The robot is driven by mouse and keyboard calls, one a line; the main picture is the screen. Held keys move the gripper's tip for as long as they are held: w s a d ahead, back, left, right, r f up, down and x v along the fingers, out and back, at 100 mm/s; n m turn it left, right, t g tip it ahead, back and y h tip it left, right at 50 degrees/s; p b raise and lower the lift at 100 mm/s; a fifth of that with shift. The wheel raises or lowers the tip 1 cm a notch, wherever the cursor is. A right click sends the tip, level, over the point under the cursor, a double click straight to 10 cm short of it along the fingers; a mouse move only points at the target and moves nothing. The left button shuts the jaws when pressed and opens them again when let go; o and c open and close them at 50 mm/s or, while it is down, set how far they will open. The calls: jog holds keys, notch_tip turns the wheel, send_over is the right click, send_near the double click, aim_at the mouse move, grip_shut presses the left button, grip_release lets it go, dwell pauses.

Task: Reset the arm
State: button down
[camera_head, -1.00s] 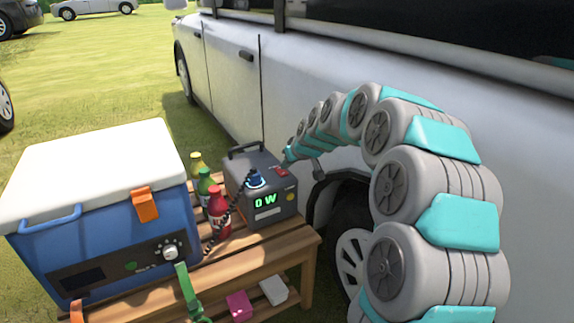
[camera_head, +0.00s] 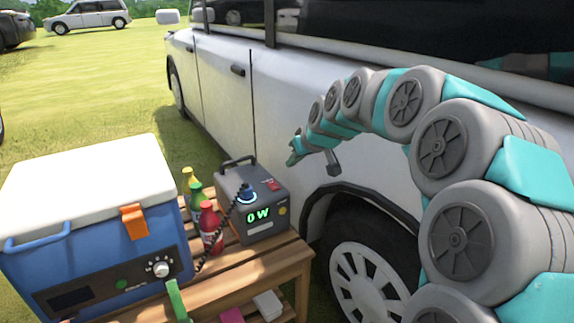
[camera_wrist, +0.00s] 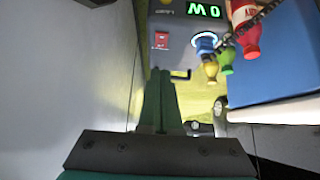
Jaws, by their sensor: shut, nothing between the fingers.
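My gripper (camera_head: 294,156) is at the far end of my grey and teal arm, beside the white van and just above and to the right of a dark grey power station (camera_head: 262,229). In the wrist view my gripper (camera_wrist: 160,78) has its two dark green fingers together and empty. The power station (camera_wrist: 180,50) shows upside down beyond the fingertips, with a red switch and a blue plug in its socket. Its green display reads 0 W. My gripper appears apart from it.
A wooden table (camera_head: 281,262) holds the power station, a blue cooler (camera_head: 105,252) with a white lid, and several bottles (camera_head: 210,228). A black coiled cord runs from the plug toward the cooler. The white van (camera_head: 222,105) stands close on the right. Open grass lies beyond.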

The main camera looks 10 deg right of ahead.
jog(key=shift+s+r, duration=0.2)
jog(key=shift+s, duration=0.1)
